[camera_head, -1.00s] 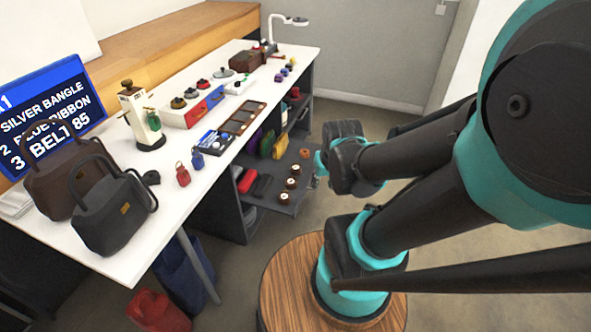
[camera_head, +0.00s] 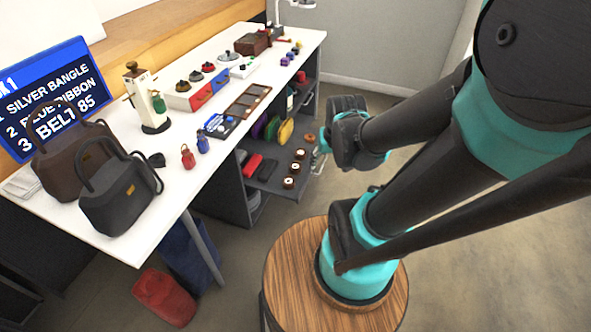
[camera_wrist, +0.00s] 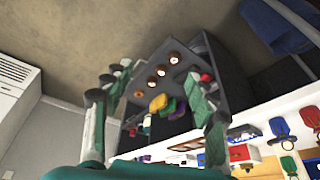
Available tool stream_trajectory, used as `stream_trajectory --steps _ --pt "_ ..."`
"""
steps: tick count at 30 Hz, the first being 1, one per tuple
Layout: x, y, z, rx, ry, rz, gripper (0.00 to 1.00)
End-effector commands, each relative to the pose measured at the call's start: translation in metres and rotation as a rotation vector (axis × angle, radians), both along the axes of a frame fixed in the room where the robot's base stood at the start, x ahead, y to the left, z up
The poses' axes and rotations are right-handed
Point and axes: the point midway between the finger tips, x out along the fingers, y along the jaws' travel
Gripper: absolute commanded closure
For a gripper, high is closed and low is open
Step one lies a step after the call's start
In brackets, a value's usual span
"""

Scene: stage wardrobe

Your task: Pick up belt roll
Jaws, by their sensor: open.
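Several small round rolls sit on the low grey shelf (camera_head: 268,185) under the table. Three are dark brown with pale centres: a far roll (camera_head: 299,153), a middle roll (camera_head: 295,167) and a near roll (camera_head: 288,182). An orange-brown roll (camera_head: 310,138) sits behind them. Which one is the belt roll I cannot tell. In the wrist view the dark rolls (camera_wrist: 161,70) and the orange-brown roll (camera_wrist: 138,93) show beyond my fingers. My gripper (camera_wrist: 157,78) is open and empty, its fingers apart. In the head view my gripper (camera_head: 319,163) is right of the shelf, partly hidden by my wrist.
The white table (camera_head: 185,205) holds bags, bottles, hats and small trays. A red case (camera_head: 253,164) and coloured rolled items (camera_head: 272,128) share the low shelf. Floor is clear at right.

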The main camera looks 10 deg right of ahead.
Motion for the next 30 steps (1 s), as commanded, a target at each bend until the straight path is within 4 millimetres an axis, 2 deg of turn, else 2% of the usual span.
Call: stream_trajectory --steps 1,4,9,14,23,30 --pt "0.014 0.001 0.004 0.014 0.008 -0.037 0.33" --pt "0.043 0.002 0.009 0.052 0.033 -0.143 0.22" --pt "0.094 0.005 0.011 0.115 0.076 -0.339 0.22" --pt "0.142 0.009 0.004 0.165 0.117 -0.526 0.22" --pt "0.231 0.018 -0.033 0.237 0.183 -0.881 0.22" --pt "0.293 0.026 -0.083 0.275 0.226 -1.17 0.22"
